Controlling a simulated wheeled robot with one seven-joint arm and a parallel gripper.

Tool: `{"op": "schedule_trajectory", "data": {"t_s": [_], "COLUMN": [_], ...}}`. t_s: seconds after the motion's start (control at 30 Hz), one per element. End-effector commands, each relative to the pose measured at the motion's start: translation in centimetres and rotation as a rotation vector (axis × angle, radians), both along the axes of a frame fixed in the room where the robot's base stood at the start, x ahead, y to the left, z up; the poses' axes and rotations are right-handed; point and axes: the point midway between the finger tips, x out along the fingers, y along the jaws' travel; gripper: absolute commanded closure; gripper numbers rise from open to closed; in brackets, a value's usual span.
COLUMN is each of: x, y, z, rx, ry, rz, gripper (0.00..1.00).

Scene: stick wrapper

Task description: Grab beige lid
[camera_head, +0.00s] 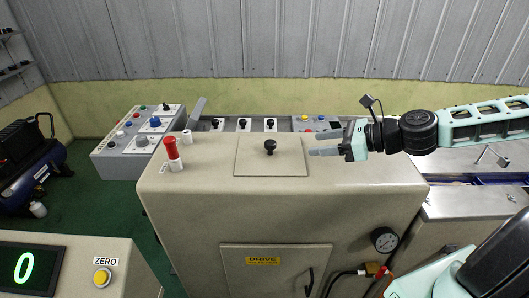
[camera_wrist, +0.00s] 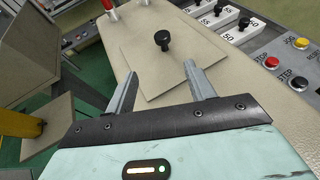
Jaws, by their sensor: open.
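The beige lid (camera_head: 258,160) is a flat square plate lying on top of the beige machine, with a black knob (camera_head: 269,146) near its middle. In the wrist view the lid (camera_wrist: 190,62) and its knob (camera_wrist: 162,38) show beyond the fingertips. My gripper (camera_head: 314,146) comes in from the right, open and empty, with its fingers pointing left toward the knob. A gap remains between the fingertips and the knob. In the wrist view the two grey fingers of my gripper (camera_wrist: 160,72) are spread apart, and the knob lies ahead between their lines.
Control panels with buttons and knobs (camera_head: 140,130) lie behind and to the left. The machine top around the lid is mostly clear.

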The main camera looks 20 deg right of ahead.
Motion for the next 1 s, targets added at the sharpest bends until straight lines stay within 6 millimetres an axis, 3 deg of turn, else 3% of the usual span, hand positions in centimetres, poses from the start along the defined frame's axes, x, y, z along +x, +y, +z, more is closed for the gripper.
{"op": "schedule_trajectory", "data": {"t_s": [0.43, 0.77, 1.0], "x": [4.7, 6.4, 8.9], "y": [5.7, 7.4, 9.4], "z": [-2.8, -3.8, -4.5], "rx": [-0.001, -0.002, 0.0], "ry": [0.001, 0.0, 0.001], "rz": [0.005, 0.002, 0.004], "gripper": [0.46, 0.46, 0.46]}}
